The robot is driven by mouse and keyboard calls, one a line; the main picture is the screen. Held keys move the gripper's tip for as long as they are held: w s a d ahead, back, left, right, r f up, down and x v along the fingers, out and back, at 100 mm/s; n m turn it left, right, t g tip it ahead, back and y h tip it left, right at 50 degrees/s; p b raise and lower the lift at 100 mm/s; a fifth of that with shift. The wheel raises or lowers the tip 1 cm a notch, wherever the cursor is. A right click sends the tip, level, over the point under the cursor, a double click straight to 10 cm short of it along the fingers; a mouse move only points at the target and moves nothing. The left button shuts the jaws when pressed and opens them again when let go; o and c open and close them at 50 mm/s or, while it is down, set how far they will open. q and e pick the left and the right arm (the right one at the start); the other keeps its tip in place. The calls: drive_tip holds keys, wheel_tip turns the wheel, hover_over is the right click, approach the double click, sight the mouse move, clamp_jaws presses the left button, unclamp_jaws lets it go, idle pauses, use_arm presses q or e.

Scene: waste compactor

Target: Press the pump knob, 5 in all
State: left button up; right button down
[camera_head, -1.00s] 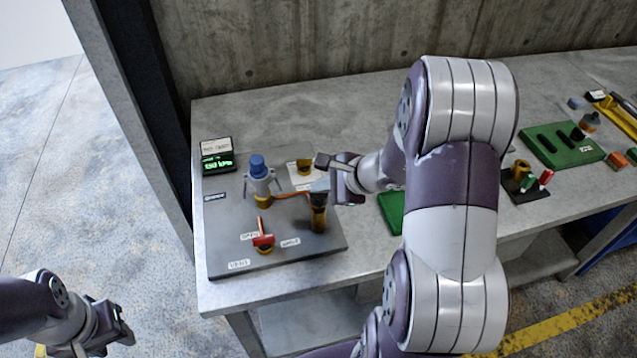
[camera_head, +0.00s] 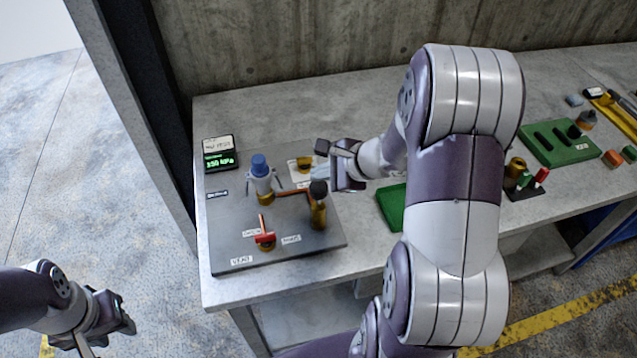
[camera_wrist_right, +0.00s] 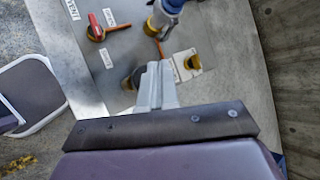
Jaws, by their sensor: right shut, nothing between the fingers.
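The pump knob (camera_head: 318,188) is a dark round cap on an upright brass cylinder (camera_head: 318,214), standing at the right side of the grey panel (camera_head: 225,245). My right gripper (camera_head: 324,160) is just above and behind the knob, apart from it in the head view, with its fingers together and empty. In the right wrist view the closed fingertips (camera_wrist_right: 158,72) overlap the picture of the dark knob (camera_wrist_right: 132,78) and partly hide it. My left gripper (camera_head: 112,322) hangs off the bench at lower left; its finger opening is unclear.
A green block (camera_head: 393,208) lies to the right. A concrete wall (camera_head: 300,40) stands behind the bench.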

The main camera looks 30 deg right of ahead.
sight(322, 189)
wheel_tip(322, 189, up, 5)
drive_tip(key=p, duration=0.3)
drive_tip(key=shift+f, duration=0.2)
drive_tip(key=shift+f, duration=0.1)
idle(2.1)
